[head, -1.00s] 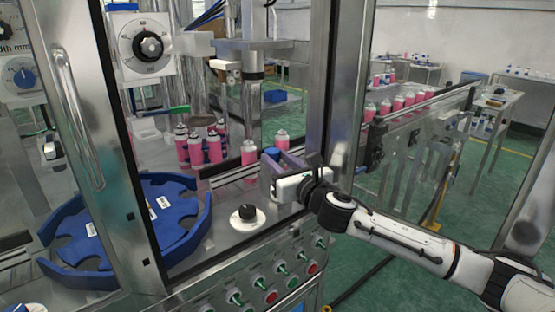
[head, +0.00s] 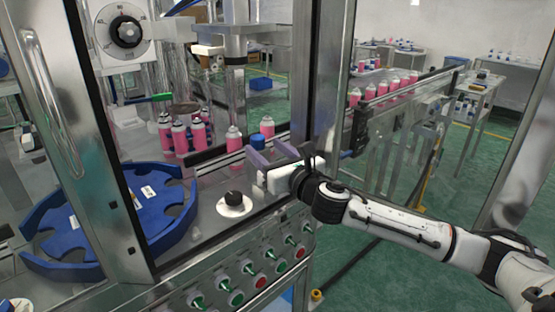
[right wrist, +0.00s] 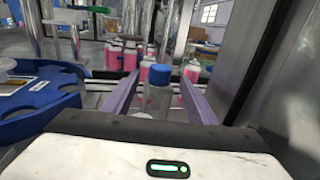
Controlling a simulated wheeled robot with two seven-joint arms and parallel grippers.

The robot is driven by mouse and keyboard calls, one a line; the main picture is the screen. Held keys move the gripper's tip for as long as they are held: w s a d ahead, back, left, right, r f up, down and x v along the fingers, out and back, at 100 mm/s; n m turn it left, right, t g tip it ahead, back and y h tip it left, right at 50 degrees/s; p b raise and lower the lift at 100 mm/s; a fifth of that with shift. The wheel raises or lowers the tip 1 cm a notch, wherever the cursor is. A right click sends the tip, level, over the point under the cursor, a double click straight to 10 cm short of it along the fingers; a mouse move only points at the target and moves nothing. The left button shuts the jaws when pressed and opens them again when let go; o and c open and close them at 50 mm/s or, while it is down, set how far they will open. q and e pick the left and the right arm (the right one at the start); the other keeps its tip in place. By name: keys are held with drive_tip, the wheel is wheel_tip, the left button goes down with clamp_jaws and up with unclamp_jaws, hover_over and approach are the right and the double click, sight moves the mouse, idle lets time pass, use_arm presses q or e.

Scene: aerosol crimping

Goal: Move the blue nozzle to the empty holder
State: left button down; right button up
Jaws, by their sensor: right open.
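The blue nozzle (right wrist: 160,75) appears as a blue top on a clear cylinder in the right wrist view, upright between my finger tips. A blue top (head: 267,146) also shows in the head view, beside the conveyor. My right gripper (head: 262,152) is open, its purple fingers on either side of the clear cylinder. In the right wrist view, the right gripper (right wrist: 159,88) shows a gap between the fingers and the cylinder. The lower part of the cylinder is hidden by my gripper body. I cannot pick out the empty holder. My left gripper is not in view.
Pink cans (head: 180,137) stand behind, and one can (head: 234,138) stands close to the left. Buttons line the machine's front.

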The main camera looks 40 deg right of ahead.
drive_tip(key=s+a+b, duration=0.1)
drive_tip(key=s, duration=0.7)
idle(0.5)
